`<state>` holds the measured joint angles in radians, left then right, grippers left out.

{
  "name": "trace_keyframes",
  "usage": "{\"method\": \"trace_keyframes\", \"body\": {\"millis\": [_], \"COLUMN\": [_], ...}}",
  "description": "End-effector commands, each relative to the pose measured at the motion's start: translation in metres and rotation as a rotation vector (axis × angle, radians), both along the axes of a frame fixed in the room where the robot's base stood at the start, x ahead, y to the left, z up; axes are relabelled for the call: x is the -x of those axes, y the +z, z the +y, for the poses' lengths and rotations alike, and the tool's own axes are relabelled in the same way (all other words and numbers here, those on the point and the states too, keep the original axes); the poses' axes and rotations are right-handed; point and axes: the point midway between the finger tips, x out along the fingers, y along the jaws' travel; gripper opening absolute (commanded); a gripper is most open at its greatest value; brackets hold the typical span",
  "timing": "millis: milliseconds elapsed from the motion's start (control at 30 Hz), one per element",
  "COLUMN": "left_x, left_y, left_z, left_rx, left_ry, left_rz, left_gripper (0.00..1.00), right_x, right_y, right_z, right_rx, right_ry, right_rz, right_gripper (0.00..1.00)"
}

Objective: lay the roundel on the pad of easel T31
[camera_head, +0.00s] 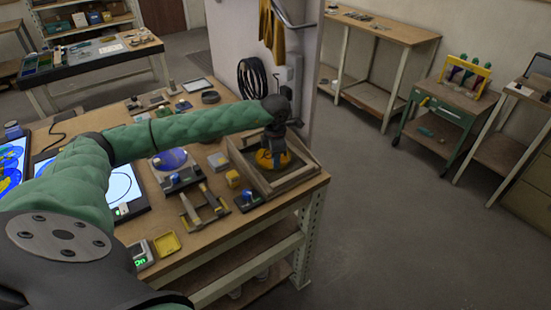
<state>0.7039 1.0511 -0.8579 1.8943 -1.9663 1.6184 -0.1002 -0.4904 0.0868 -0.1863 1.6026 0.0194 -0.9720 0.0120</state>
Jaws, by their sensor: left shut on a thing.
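My left arm reaches across the workbench from the left. My left gripper (277,140) points down at the wooden tray (295,179) at the bench's right end. It is shut on a rounded yellow-orange piece (264,160), seemingly the roundel, low inside the tray; the dark gripper hides part of it. I cannot tell whether the piece touches the tray floor. A dark stand with a blue disc (170,159) stands left of the tray. Small dark stands (247,200) are nearby. Their labels are too small to read, so I cannot tell which is easel T31. My right gripper is not in view.
A wooden frame (204,210), a yellow dish (167,244) and small blocks crowd the bench front. Lit panels (122,188) lie at left, partly behind my arm. A pillar (303,75) rises behind the tray. The floor right of the bench is clear.

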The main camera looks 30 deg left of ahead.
Motion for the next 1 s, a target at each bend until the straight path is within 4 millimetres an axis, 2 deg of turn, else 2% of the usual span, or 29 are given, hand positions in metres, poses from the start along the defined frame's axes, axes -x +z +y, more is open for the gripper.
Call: {"method": "trace_keyframes", "body": {"millis": [167,200,267,300,733,867,967,1000], "left_x": [0.0,0.0,0.0,0.0,0.0,0.0,-0.001,-0.001], "left_y": [-0.001,-0.001,-0.001,-0.001,0.001,0.005,0.012,0.016], "left_z": [0.0,0.0,0.0,0.0,0.0,0.0,0.0,0.0], "left_rx": [0.0,0.0,0.0,0.0,0.0,0.001,0.001,0.0], "left_ry": [0.0,0.0,0.0,0.0,0.0,0.0,0.0,0.0], "left_rz": [0.0,0.0,0.0,0.0,0.0,-0.002,-0.002,-0.003], "left_gripper": [0.0,0.27,0.39,0.41,0.41,0.41,0.41,0.41], "right_x": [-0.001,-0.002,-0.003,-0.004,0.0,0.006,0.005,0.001], "right_y": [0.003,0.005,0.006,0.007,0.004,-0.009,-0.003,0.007], "right_z": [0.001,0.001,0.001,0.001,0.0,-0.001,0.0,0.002], "right_rx": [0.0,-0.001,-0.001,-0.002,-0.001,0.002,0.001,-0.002], "right_ry": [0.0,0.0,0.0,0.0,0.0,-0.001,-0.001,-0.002], "right_rz": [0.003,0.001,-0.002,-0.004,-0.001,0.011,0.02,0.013], "right_gripper": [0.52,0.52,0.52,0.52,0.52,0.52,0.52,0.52]}}
